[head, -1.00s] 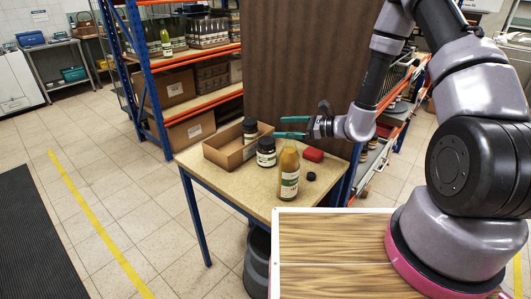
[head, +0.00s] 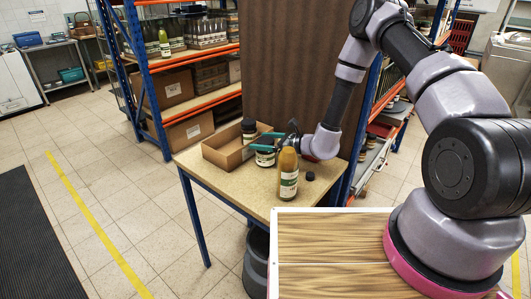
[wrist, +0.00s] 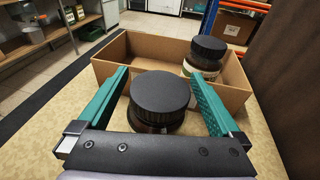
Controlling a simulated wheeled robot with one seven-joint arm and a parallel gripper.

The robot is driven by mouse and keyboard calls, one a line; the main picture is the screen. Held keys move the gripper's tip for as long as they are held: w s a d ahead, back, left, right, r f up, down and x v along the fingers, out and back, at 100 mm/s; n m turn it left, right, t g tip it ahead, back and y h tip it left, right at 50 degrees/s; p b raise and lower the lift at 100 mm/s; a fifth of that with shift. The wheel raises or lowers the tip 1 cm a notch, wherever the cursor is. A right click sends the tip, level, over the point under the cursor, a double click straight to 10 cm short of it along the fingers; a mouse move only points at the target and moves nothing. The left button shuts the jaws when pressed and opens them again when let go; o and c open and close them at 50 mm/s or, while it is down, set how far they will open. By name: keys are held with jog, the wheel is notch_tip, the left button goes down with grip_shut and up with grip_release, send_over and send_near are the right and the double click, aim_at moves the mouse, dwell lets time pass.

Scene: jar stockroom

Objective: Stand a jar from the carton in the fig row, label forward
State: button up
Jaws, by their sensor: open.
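The open carton (head: 222,158) stands on the small table. One dark-lidded jar (head: 249,126) stands inside it and also shows in the wrist view (wrist: 206,52). A second dark-lidded jar (head: 265,158) with a pale label stands on the table just outside the carton; in the wrist view its black lid (wrist: 160,91) lies between my fingers. My gripper (head: 264,140) is open, its teal fingers (wrist: 160,76) on either side of this jar. I cannot tell whether they touch it. The label's facing is hidden in the wrist view. I cannot make out which row is fig.
A yellow-orange bottle (head: 288,177) stands on the table close in front of my gripper. A small black lid (head: 310,176) lies to its right. The blue-and-orange rack (head: 195,55) behind holds jars, bottles and boxes. A brown panel (head: 300,60) rises behind the table.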

jog(key=shift+x, duration=1)
jog(key=shift+c, duration=0.3)
grip_shut()
jog(key=shift+r, duration=0.1)
